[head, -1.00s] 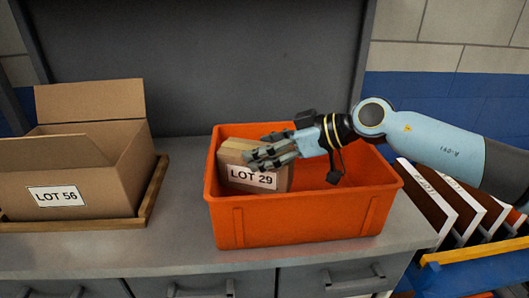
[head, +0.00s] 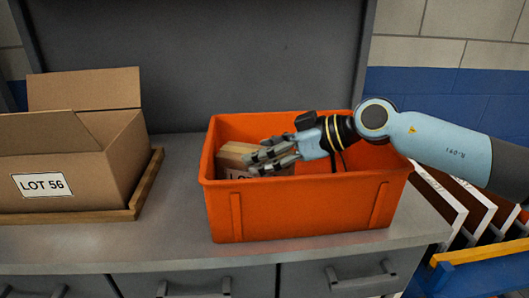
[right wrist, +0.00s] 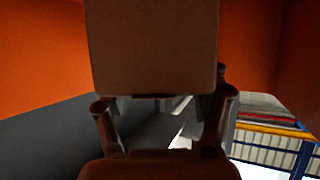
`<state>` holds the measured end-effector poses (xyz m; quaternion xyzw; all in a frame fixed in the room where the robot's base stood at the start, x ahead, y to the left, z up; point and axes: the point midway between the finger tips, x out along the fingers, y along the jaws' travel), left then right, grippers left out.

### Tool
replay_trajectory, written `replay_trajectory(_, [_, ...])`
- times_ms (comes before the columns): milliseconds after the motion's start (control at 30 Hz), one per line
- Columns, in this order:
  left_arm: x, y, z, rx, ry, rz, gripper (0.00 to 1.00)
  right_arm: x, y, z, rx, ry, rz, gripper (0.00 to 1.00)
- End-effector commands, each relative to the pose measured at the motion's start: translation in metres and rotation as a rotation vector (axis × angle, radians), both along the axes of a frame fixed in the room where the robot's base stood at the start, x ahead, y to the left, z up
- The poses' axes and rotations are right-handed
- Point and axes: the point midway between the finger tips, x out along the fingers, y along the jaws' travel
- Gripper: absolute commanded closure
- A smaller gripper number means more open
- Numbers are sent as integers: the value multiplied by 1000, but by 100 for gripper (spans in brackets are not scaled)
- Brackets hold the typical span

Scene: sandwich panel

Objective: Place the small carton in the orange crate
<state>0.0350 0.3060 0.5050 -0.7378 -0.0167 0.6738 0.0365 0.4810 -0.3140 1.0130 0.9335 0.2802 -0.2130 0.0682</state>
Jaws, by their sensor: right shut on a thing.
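The small carton (head: 236,154), brown with a LOT 29 label, is inside the orange crate (head: 290,212) near its left end. Its label and lower part are mostly hidden behind the crate's front rim. My right gripper (head: 268,158) reaches in from the right and is shut on the carton. In the right wrist view the carton (right wrist: 152,45) fills the upper middle between the fingers (right wrist: 162,110), with orange crate walls (right wrist: 40,50) on both sides. I cannot tell whether the carton touches the crate floor. My left gripper is not in view.
An open cardboard box (head: 60,184) labelled LOT 56 stands on a wooden tray (head: 150,185) at the left. Bare grey counter (head: 185,200) lies between tray and crate. The crate's right part looks empty.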

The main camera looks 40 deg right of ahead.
Motion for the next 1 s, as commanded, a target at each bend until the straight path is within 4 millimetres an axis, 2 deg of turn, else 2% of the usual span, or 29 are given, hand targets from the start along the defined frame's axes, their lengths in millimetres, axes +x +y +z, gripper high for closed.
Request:
replay_trajectory(700, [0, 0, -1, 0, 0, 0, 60, 0, 0, -12, 2, 0, -1, 76])
replay_trajectory(733, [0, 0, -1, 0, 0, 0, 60, 0, 0, -12, 1, 0, 0, 29])
replay_trajectory(900, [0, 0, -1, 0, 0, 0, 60, 0, 0, -12, 0, 0, 0, 7])
replay_trajectory(1000, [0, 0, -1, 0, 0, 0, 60, 0, 0, -12, 0, 0, 0, 4])
